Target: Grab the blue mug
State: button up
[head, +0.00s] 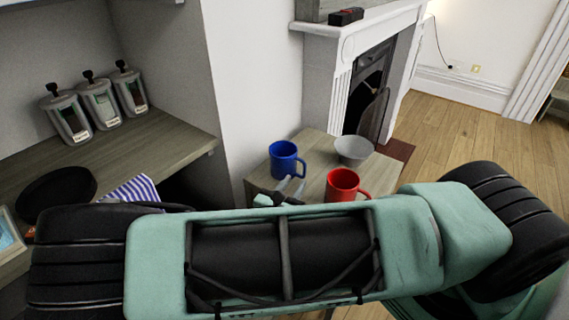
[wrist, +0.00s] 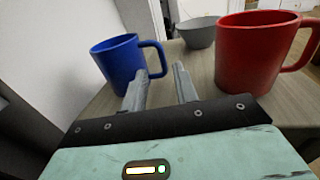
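The blue mug (head: 284,160) stands upright on a small wooden table (head: 318,146), with its handle to the right. In the wrist view the blue mug (wrist: 118,60) is at the left, just beyond my fingers. My gripper (head: 290,186) is close in front of the mug in the head view. In the wrist view my gripper (wrist: 160,80) has its two fingers apart with nothing between them. The left fingertip overlaps the mug's lower right side near the handle; I cannot tell whether they touch.
A red mug (head: 342,185) stands at the right of my gripper, and a grey bowl (head: 353,150) sits behind. A wall (head: 250,80) rises at the table's left. A shelf (head: 150,150) at the left holds several jars (head: 101,104) and a black round object (head: 56,190).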

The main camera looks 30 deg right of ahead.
aim_at(304, 171)
jog(key=x, duration=0.7)
jog(key=shift+d+f+p, duration=0.25)
jog(key=shift+d+p, duration=0.1)
grip_shut()
